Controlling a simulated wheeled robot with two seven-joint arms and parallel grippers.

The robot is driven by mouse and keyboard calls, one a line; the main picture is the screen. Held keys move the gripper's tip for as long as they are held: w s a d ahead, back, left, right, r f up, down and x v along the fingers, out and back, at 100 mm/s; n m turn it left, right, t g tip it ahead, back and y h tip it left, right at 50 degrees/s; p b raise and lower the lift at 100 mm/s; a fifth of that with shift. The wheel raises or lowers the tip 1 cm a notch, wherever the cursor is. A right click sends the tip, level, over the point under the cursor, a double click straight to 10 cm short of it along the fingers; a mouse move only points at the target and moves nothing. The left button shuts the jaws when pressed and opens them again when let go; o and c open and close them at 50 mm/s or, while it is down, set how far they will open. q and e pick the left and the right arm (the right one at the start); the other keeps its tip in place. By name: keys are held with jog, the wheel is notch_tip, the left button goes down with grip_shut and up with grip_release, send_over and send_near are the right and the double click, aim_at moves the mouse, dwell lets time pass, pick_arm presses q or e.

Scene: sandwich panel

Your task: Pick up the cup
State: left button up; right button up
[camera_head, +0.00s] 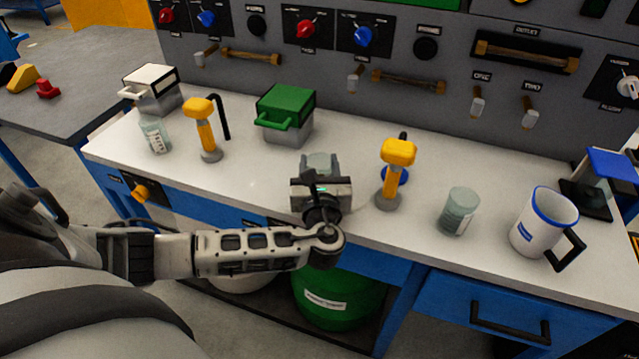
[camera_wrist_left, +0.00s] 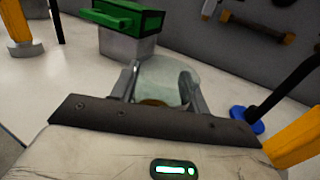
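A clear, pale green cup (camera_head: 319,163) is at the middle of the white counter, partly hidden behind my left gripper (camera_head: 320,180). In the left wrist view the cup (camera_wrist_left: 163,78) is between the two fingers (camera_wrist_left: 160,92), one on each side. It fills most of the gap; I cannot tell whether the fingers press on it. Its lower part is hidden, so I cannot tell whether it rests on the counter. Two similar cups stand at the left (camera_head: 155,136) and right (camera_head: 459,211). A white mug with a blue rim (camera_head: 543,222) stands at far right. My right gripper is not in view.
A green-lidded box (camera_head: 286,114) stands behind left of the gripper. Yellow-topped posts stand left (camera_head: 203,128) and right (camera_head: 395,172) of it. A white-lidded box (camera_head: 152,88) is at the left. A grey control panel (camera_head: 440,85) with knobs and handles rises behind the counter.

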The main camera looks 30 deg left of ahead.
aim_at(319, 154)
pick_arm(q)
jog(key=shift+r, duration=0.15)
jog(key=shift+r, duration=0.2)
notch_tip(319, 154, up, 2)
jog(key=shift+r+p, duration=0.25)
jog(key=shift+p, duration=0.15)
jog(key=s+d+r+m+t+h+p, duration=0.2)
jog(key=s+d+r+m+t+h, duration=0.1)
jog(key=s+d+r+m+h, duration=0.4)
jog(key=shift+s+d+r+h, duration=0.3)
jog(key=shift+s+d+h, duration=1.45)
jog(key=shift+d, duration=0.6)
